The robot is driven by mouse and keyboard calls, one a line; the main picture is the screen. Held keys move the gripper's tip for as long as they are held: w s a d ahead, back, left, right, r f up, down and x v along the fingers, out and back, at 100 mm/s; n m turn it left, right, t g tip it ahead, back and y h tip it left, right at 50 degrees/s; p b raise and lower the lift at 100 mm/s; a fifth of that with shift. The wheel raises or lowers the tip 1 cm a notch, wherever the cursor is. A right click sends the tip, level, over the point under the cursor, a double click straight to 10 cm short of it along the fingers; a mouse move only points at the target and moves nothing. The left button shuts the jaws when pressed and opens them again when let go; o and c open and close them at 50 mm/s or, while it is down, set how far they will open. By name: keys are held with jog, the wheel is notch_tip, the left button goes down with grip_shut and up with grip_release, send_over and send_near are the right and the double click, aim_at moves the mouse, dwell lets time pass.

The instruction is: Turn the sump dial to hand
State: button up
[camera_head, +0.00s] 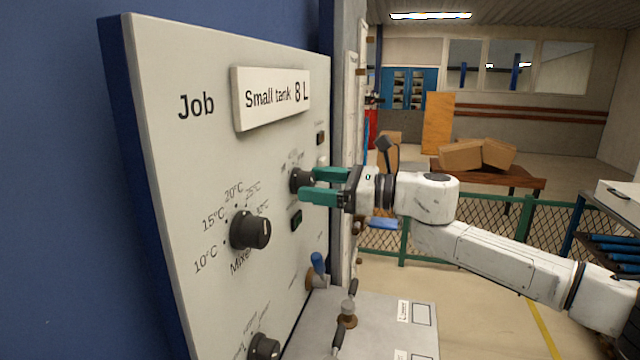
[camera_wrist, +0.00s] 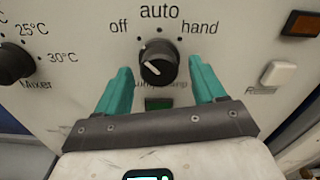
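The sump dial (camera_wrist: 158,62) is a round black knob on the pale panel. It also shows in the head view (camera_head: 300,180). Around it are the words off, auto and hand, with hand at its upper right. A short white mark shows on the knob's face, tilted towards the upper left, but I cannot tell for sure which word it points at. My gripper (camera_wrist: 158,68) is open, with one green finger on each side of the dial. In the head view my gripper (camera_head: 313,185) reaches the panel from the right. The label below the dial is partly hidden.
The black Mixer dial (camera_head: 250,230) is on the panel left of the sump dial. A green rectangle (camera_wrist: 159,104) sits just below the sump dial. A blue-handled valve (camera_head: 318,268) stands below.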

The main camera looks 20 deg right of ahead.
jog(key=c, duration=1)
jog(key=shift+c, duration=0.2)
jog(key=shift+m, duration=0.3)
jog(key=m+b, duration=0.1)
jog(key=m, duration=0.1)
jog(key=shift+m, duration=0.3)
jog(key=m, duration=0.5)
jog(key=shift+s+m+b, duration=0.1)
jog(key=shift+m+b, duration=0.2)
jog(key=m+p, duration=0.1)
jog(key=m, duration=0.3)
jog(key=shift+r, duration=0.2)
jog(key=m+p, duration=0.2)
jog(key=m, duration=0.3)
jog(key=shift+f+p, duration=0.1)
jog(key=shift+p, duration=0.2)
